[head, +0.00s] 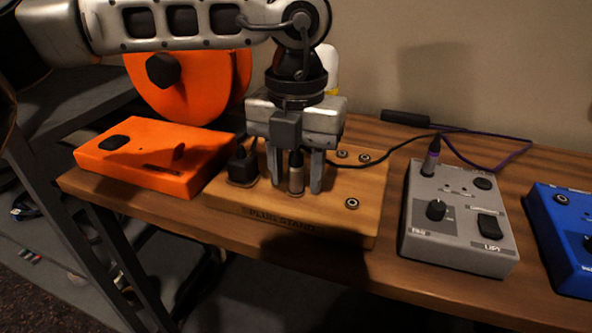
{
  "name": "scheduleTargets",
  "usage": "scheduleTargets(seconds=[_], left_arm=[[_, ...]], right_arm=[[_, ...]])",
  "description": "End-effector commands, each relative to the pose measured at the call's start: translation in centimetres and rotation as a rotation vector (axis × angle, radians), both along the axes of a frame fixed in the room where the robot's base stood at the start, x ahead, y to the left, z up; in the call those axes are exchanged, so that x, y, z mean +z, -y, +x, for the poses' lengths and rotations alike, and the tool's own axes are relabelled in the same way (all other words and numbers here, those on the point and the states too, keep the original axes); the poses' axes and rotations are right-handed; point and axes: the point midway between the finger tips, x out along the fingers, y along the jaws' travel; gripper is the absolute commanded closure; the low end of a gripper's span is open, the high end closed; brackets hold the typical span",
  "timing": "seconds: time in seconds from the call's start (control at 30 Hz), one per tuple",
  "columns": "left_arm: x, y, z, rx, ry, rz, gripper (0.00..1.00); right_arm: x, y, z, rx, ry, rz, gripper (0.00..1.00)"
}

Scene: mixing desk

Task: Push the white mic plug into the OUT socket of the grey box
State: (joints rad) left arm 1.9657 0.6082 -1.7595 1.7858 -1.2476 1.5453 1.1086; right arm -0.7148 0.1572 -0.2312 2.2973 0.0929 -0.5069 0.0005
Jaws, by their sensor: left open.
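The wooden plug stand (335,220) sits on the desk, with its label on the front face. A pale, silvery plug with a dark upper part (296,180) stands upright in it; I cannot tell for certain that it is the white mic plug. My left gripper (297,187) points down with its open fingers on either side of this plug. The grey box (440,240) is to the right of the stand. A plug with a purple band (431,157) stands in its upper left. A dark round socket (483,184) is at its upper right; its lettering is too small to read.
A black plug (243,168) stands in the plug stand left of my gripper. An orange box (150,158) is at left, a blue box (565,235) at right. A dark cable (375,160) and a purple cable (505,160) run behind. Bare wood separates stand and grey box.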

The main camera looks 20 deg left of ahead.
Motion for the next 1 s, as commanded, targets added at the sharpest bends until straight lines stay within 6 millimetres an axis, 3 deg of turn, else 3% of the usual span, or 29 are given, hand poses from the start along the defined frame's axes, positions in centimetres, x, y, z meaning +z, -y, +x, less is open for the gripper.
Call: scheduleTargets(seconds=[1.0], left_arm=[[-0.04, -0.02, 0.00, 0.001, -0.001, 0.000, 0.59]], right_arm=[[-0.71, 0.02, 0.16, -0.009, 0.002, 0.006, 0.64]])
